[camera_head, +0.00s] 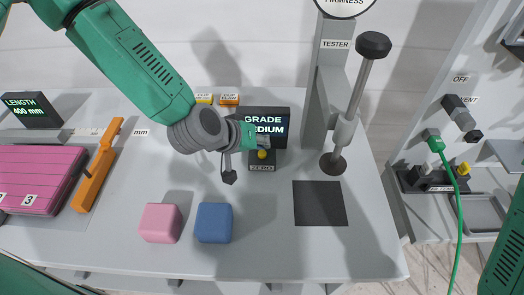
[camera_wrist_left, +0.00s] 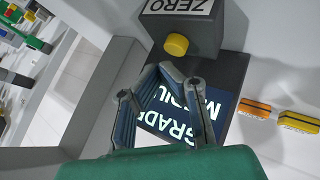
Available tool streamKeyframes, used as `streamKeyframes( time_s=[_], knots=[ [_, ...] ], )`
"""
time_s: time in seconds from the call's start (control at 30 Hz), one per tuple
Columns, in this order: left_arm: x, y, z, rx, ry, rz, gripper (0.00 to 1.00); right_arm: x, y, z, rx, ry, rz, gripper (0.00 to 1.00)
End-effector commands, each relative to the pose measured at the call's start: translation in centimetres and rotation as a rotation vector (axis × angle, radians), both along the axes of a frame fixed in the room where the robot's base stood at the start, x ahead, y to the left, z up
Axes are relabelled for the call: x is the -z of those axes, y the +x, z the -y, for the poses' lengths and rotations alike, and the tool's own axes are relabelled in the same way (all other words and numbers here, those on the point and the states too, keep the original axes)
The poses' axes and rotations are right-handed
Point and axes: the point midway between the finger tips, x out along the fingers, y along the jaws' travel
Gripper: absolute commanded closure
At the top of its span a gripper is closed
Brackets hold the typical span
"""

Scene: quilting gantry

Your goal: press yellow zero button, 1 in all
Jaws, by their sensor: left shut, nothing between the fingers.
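The yellow zero button (camera_head: 262,154) sits on a small dark block labelled ZERO (camera_head: 262,168), in front of the grade display (camera_head: 280,118). In the left wrist view the round yellow button (camera_wrist_left: 176,45) shows on its grey block (camera_wrist_left: 205,28), with the ZERO label upside down. My left gripper (camera_head: 268,140) is shut and empty, close behind the button in the head view. In the left wrist view the fingertips (camera_wrist_left: 168,68) are just below the button; I cannot tell whether they touch it. My right gripper is out of view.
A pink block (camera_head: 161,222) and a blue block (camera_head: 214,222) stand in front on the grey table (camera_head: 270,262). The firmness tester's lever (camera_head: 357,90) stands right of the button, beside a dark square (camera_head: 320,204). Orange and yellow clip blocks (camera_head: 229,99) lie behind.

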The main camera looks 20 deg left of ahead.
Motion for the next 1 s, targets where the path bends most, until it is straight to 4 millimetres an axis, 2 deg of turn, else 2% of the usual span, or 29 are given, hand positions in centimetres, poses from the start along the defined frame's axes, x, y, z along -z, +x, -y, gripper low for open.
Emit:
streamKeyframes(
  time_s=[0.2, 1.0],
  knots=[
    [0.63, -0.08, 0.23, 0.000, -0.001, -0.001, 1.00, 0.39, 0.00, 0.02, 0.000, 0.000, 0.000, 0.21],
    [1.13, -0.09, 0.30, -0.001, -0.002, 0.000, 1.00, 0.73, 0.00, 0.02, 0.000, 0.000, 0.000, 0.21]
  ],
)
